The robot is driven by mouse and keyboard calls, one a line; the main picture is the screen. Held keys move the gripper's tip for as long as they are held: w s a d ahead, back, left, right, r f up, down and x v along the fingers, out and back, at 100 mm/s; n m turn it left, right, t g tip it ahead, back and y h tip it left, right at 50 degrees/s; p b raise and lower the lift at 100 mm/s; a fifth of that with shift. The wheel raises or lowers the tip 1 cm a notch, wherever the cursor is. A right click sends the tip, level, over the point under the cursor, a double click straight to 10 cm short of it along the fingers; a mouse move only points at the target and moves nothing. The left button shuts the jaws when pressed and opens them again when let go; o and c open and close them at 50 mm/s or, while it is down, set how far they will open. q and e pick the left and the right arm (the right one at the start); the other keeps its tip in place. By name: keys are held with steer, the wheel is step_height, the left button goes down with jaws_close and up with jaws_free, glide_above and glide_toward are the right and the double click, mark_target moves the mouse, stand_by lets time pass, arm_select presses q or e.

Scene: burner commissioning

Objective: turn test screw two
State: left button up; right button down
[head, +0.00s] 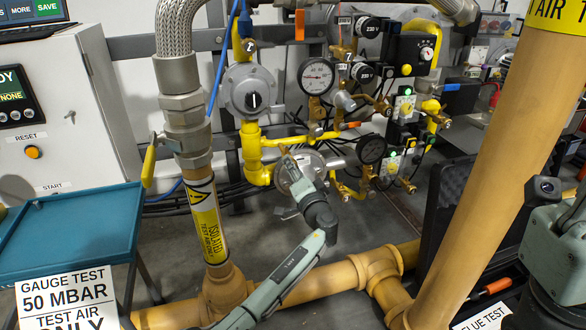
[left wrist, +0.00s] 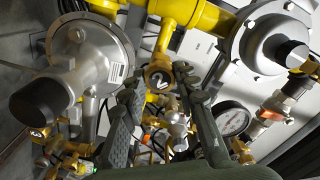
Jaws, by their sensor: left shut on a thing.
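Test screw two is the brass fitting marked with a 2 (left wrist: 160,78), at the end of a yellow pipe piece in the left wrist view. My left gripper (left wrist: 157,84) has one finger on each side of it and is shut on it. In the head view my left gripper (head: 299,168) reaches up from the bottom to below the yellow pipework. There the screw is mostly hidden and its contact with the fingers is unclear. Part of my right arm shows at the lower right of the head view, without its fingers.
A round grey regulator (head: 249,91) and a pressure gauge (head: 317,76) sit close above the gripper. A blue tray table (head: 70,225) stands at the left. A thick tan pipe (head: 495,150) rises at the right.

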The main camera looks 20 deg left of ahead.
arm_select(q)
steer(key=shift+w+r+n, duration=0.1)
steer(key=shift+r+n, duration=0.1)
steer(key=shift+n, duration=0.3)
steer(key=o, duration=1.2)
steer(key=shift+f, duration=0.15)
steer(key=shift+c, duration=0.2)
step_height(320, 180, up, 10)
